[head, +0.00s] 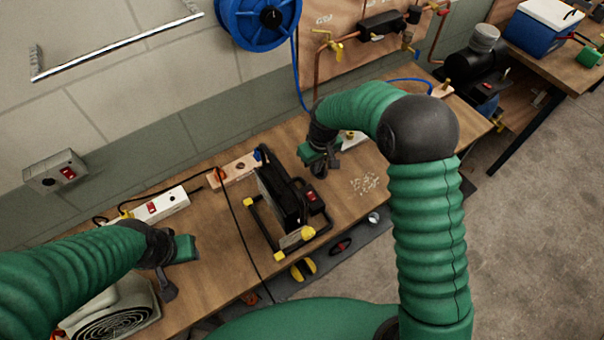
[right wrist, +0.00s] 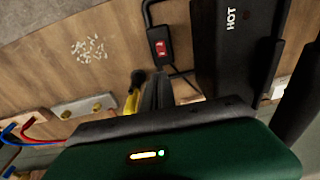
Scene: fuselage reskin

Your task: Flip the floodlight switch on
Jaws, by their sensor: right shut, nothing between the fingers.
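The floodlight (head: 276,192) is a black lamp on a frame with yellow feet, standing on the wooden bench. Its red switch (head: 311,196) sits in a small black box on its right side. In the right wrist view the switch (right wrist: 161,47) shows at top centre, beside the black housing (right wrist: 235,50) marked HOT. My right gripper (head: 327,168) is shut and empty, behind and slightly right of the switch box, apart from it. Its fingers (right wrist: 158,90) point toward the switch in the right wrist view. My left gripper (head: 168,284) is left of the floodlight; its jaws are unclear.
A white power strip (head: 160,205) with a red switch lies at the bench's left. A wall box (head: 55,173) also has a red switch. A black cable (head: 238,225) crosses the bench. A fan-like unit (head: 115,310) sits below my left arm. White bits (head: 364,183) lie right of the floodlight.

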